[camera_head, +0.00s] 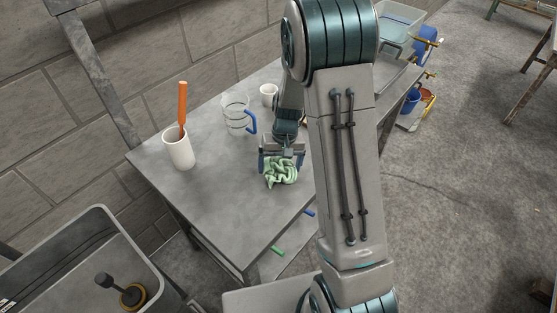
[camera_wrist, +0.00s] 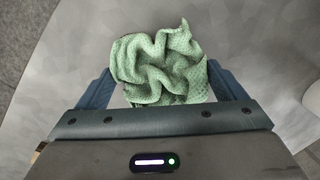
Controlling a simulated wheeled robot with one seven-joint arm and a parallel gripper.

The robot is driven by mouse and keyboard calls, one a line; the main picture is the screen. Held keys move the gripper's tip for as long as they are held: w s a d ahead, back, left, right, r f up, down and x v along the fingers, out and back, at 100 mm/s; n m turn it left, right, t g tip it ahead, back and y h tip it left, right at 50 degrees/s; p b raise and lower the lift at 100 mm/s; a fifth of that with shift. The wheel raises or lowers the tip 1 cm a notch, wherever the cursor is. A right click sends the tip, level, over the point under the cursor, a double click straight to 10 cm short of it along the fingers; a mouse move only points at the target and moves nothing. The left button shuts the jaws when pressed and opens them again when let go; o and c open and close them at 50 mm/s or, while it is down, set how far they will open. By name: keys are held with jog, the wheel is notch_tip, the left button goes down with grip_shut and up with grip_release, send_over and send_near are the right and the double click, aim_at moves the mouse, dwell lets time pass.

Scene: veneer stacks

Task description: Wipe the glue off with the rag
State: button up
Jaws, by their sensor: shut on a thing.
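A crumpled green rag (camera_head: 281,172) is in my gripper (camera_head: 280,165) over the grey table (camera_head: 215,200). In the wrist view the rag (camera_wrist: 160,62) sits bunched between the two blue fingers of my gripper (camera_wrist: 162,88), which is shut on it. The rag is at or very near the table top; I cannot tell whether it touches. No glue is visible on the bare parts of the table, and the surface under the rag is hidden.
A white cup (camera_head: 178,150) with an orange-handled tool stands at the left. A glass jug (camera_head: 237,113) with a blue handle and a small white cup (camera_head: 268,94) stand behind the gripper. A grey bin (camera_head: 130,245) is at lower left. The table's front left is clear.

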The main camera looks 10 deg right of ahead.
aim_at(284, 181)
jog(key=shift+s+d+b, duration=0.2)
jog(key=shift+s+b, duration=0.15)
jog(key=shift+s, duration=1.8)
jog(key=shift+w+a+f, duration=0.1)
jog(key=shift+w+a, duration=0.05)
jog(key=shift+w, duration=1.2)
jog(key=shift+w+a+p, duration=0.15)
jog(key=shift+w+p, duration=0.05)
jog(key=shift+w, duration=1.25)
jog(key=shift+w+a+p, duration=0.15)
jog(key=shift+w+p, duration=0.05)
jog(key=shift+w, duration=1.2)
jog(key=shift+w+a, duration=0.15)
jog(key=shift+w, duration=1.25)
notch_tip(284, 181, up, 7)
jog(key=p, duration=0.4)
jog(key=shift+s, duration=0.1)
